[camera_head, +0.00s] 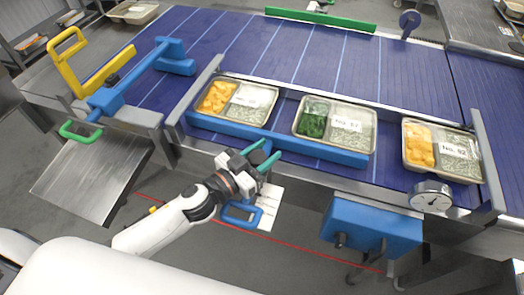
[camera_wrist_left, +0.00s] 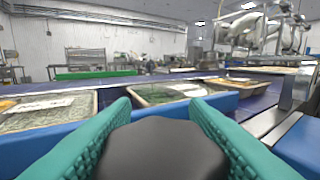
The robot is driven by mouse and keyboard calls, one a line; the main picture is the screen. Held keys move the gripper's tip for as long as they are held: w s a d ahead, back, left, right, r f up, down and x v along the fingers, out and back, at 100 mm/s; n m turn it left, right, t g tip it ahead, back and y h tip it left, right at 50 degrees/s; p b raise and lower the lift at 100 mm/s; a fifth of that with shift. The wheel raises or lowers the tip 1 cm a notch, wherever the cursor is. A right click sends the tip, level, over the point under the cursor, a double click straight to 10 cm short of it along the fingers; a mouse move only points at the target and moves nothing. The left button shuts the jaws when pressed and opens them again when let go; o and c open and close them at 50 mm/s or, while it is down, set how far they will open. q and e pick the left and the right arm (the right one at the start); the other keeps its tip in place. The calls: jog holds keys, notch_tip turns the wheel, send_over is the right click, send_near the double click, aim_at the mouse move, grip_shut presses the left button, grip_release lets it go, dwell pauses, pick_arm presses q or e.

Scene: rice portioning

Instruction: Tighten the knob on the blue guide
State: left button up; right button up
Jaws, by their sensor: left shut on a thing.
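The blue guide (camera_head: 320,151) is a long bar along the near edge of the conveyor, in front of the food trays. It also shows across the left wrist view (camera_wrist_left: 222,103). My left gripper (camera_head: 266,154) is at the near side of the guide, with its green fingers pointing toward it. In the left wrist view, the fingers are on both sides of a dark rounded knob (camera_wrist_left: 160,150) and shut on it. The knob cannot be made out in the head view. My right gripper is not in view.
A blue frame (camera_head: 135,80) stands left.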

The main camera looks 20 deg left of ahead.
pick_arm(q)
jog(key=m+g+h+p, duration=0.1)
jog(key=m+g+h, duration=0.1)
jog(key=m+g+h+p, duration=0.1)
jog(key=m+h, duration=0.1)
jog(key=shift+s+d+r+g+h, duration=0.1)
jog(key=shift+s+d+g+h, duration=0.05)
jog(key=shift+g+h, duration=0.2)
jog(key=m+g+h, duration=0.1)
jog(key=g, duration=0.1)
jog(key=m+g+h, duration=0.1)
jog(key=shift+s+d+m+g, duration=0.1)
jog(key=shift+s+m+g, duration=0.05)
jog(key=shift+m+g, duration=0.2)
jog(key=m+g, duration=0.1)
jog(key=g+h, duration=0.1)
jog(key=shift+s+d+f+m+g+h, duration=0.1)
jog(key=shift+s+f+m+g+h, duration=0.05)
jog(key=shift+f+m+g+h, duration=0.15)
jog(key=shift+s+m+g+h+b, duration=0.15)
jog(key=shift+m+g+h+b, duration=0.2)
jog(key=shift+m+g, duration=0.75)
jog(key=shift+s+d+m+g+b, duration=0.1)
jog(key=shift+s+m+g+b, duration=0.15)
jog(key=shift+m+g+b, duration=1.05)
jog(key=shift+s+m+g+b, duration=0.1)
jog(key=shift+s+m+g, duration=0.3)
jog(key=shift+g, duration=1.7)
jog(key=shift+w+m, duration=0.1)
jog(key=shift+m, duration=0.15)
